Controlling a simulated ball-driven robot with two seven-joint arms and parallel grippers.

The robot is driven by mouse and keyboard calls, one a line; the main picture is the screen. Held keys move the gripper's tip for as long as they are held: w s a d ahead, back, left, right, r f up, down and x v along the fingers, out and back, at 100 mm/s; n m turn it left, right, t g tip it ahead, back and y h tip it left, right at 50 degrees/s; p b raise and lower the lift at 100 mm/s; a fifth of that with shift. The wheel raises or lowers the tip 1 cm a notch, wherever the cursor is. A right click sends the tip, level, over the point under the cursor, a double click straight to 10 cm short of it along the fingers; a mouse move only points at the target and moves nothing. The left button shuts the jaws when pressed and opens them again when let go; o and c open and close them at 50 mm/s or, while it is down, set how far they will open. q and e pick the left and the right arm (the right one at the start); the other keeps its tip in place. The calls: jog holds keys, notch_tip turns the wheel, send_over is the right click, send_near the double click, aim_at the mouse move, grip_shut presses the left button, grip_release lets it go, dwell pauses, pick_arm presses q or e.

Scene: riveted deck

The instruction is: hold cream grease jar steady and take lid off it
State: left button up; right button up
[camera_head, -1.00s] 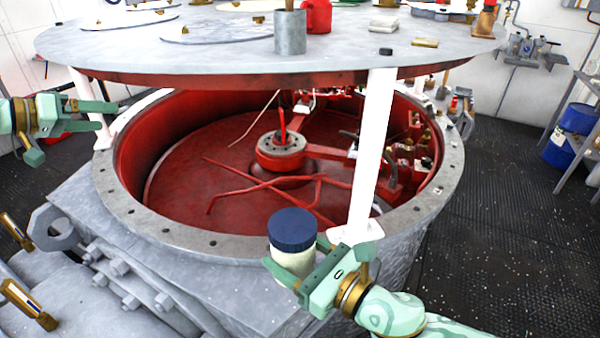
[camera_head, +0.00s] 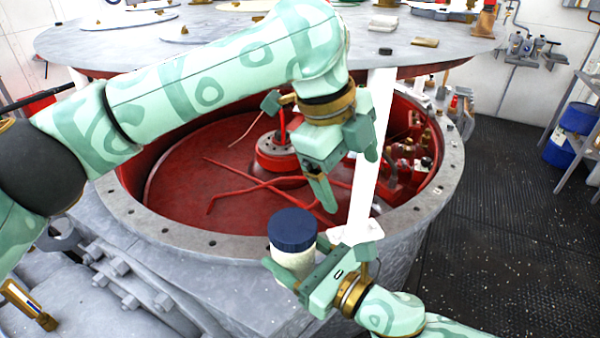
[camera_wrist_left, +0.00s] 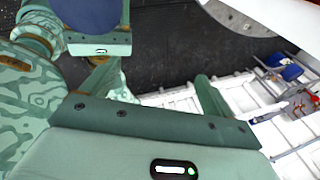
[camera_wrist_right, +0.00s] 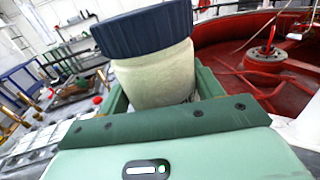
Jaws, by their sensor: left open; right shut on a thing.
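The cream grease jar (camera_head: 291,262) stands upright near the front rim of the big round vessel, with its dark blue lid (camera_head: 292,229) on top. My right gripper (camera_head: 298,268) is shut on the jar's body from the right. In the right wrist view the cream jar (camera_wrist_right: 157,75) sits between the fingers and the ribbed blue lid (camera_wrist_right: 145,30) is above them. My left gripper (camera_head: 345,180) is open and empty, above and to the right of the lid, fingers pointing down. In the left wrist view the lid (camera_wrist_left: 88,12) shows at the top edge, apart from the left fingers.
A white post (camera_head: 372,150) stands just behind the jar and close to my left gripper. It holds up a round grey plate (camera_head: 440,55) above the red-lined vessel (camera_head: 180,190). Blue drums (camera_head: 572,130) stand at the far right.

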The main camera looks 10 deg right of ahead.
aim_at(300, 221)
pick_arm(q)
jog(key=a+y, duration=0.1)
jog(key=a, duration=0.1)
jog(key=a+y, duration=0.1)
jog(key=a, duration=0.1)
jog(key=a+m+y, duration=0.1)
jog(key=a, duration=0.1)
jog(key=shift+s+a+r+y, duration=0.25)
jog(key=shift+s+a+y, duration=0.05)
jog(key=shift+s+a, duration=0.05)
jog(key=shift+a+f, duration=0.15)
jog(key=shift+a, duration=0.2)
jog(key=shift+s+f, duration=0.1)
jog(key=shift+f, duration=3.9)
jog(key=shift+d, duration=0.1)
jog(key=c, duration=1)
jog(key=n, duration=0.5)
jog(key=shift+d+r+n+g, duration=0.1)
jog(key=shift+n+g, duration=0.2)
jog(key=shift+w+r, duration=0.1)
jog(key=shift+w, duration=0.1)
jog(key=shift+r, duration=0.65)
jog(key=shift+w+r, duration=0.1)
jog(key=shift+r, duration=0.5)
jog(key=c, duration=0.4)
